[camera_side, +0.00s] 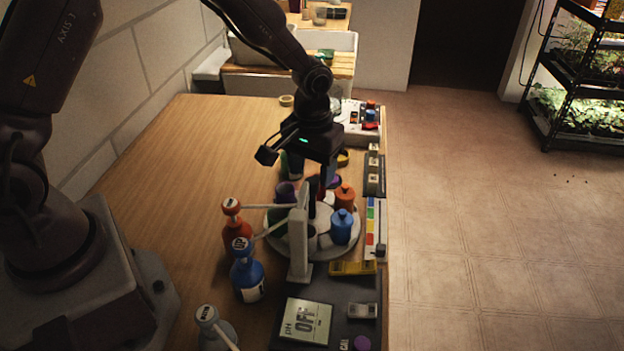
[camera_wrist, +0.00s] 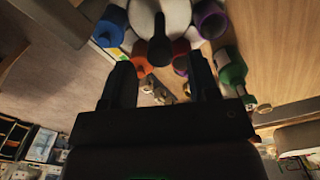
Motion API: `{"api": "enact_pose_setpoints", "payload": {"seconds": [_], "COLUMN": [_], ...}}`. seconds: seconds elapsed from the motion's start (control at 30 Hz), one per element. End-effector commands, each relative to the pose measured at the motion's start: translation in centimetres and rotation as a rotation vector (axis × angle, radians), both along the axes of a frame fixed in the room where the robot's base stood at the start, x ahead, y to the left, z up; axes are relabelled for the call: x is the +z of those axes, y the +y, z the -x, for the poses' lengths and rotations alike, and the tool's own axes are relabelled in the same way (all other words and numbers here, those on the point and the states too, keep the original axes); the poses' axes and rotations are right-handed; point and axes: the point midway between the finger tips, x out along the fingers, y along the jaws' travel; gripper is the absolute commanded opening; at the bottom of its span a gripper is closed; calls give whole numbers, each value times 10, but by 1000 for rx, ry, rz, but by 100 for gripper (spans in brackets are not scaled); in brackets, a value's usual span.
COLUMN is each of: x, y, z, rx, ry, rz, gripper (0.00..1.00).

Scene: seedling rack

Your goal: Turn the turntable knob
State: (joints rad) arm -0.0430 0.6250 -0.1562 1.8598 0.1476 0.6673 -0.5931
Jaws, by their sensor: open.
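The turntable is a round white disc (camera_side: 352,252) on the wooden table in the side view. It carries a blue bottle (camera_side: 342,228), an orange bottle (camera_side: 344,198), a purple bottle and a green bottle. My gripper (camera_side: 322,190) points down over the disc's middle, its jaws apart. In the wrist view a dark knob (camera_wrist: 160,50) rises from the white disc, between and slightly beyond the open fingertips (camera_wrist: 161,70). The fingers appear apart from the knob, with nothing held. In the side view the knob is hidden or lost in shadow around my fingers.
A white upright post (camera_side: 299,240) stands at the turntable's front edge. Orange (camera_side: 238,238) and blue (camera_side: 247,275) spray bottles stand to the left. The table's back left is clear.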

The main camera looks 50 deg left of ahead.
Motion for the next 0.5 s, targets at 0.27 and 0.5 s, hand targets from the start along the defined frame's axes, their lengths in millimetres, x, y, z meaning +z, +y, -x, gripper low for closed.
{"api": "enact_pose_setpoints", "payload": {"seconds": [0.27, 0.5], "x": [-29, -30], "y": [0, 0], "z": [0, 0], "rx": [0, 0], "ry": [1, -1], "rz": [-1, 0], "gripper": [55, 55]}}
